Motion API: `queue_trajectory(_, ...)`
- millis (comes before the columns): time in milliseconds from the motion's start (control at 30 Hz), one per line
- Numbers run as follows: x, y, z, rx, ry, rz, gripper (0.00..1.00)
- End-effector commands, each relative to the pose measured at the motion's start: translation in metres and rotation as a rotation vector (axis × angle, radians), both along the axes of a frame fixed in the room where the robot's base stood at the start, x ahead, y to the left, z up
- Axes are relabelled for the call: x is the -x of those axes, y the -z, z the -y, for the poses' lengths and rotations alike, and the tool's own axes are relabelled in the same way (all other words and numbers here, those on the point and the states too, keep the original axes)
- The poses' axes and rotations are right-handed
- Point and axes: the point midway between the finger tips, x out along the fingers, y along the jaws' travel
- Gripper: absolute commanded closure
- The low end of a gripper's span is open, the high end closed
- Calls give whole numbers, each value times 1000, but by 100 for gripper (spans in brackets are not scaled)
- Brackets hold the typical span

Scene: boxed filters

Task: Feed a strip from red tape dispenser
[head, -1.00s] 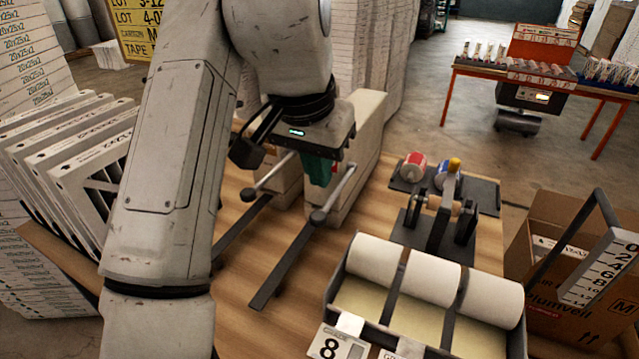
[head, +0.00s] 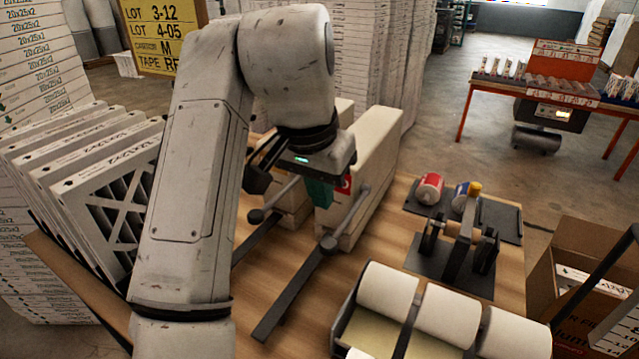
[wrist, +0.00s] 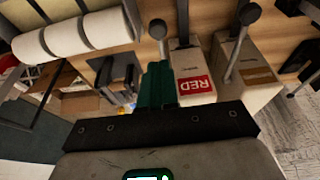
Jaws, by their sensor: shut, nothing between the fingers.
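The red tape dispenser is a cream box (head: 377,150) with a long lever ending in a dark ball knob (head: 328,243). My gripper's green fingers (wrist: 158,84) are shut together and empty. In the head view my gripper (head: 319,194) hangs in front of the dispenser's label and partly covers it. In the wrist view the fingers lie just left of the RED label; I cannot tell if they touch the box. The lever's knob (wrist: 158,29) appears beyond the fingertips.
A second dispenser (wrist: 243,65) with a brown label and its own lever stands beside it.

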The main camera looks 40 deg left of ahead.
Motion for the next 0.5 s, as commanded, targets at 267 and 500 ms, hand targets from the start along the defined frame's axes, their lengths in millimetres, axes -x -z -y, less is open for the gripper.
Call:
queue_trajectory(267,-14,52,-3,3,0,-3,100)
queue_trajectory(500,-15,83,-4,1,-1,-1,100)
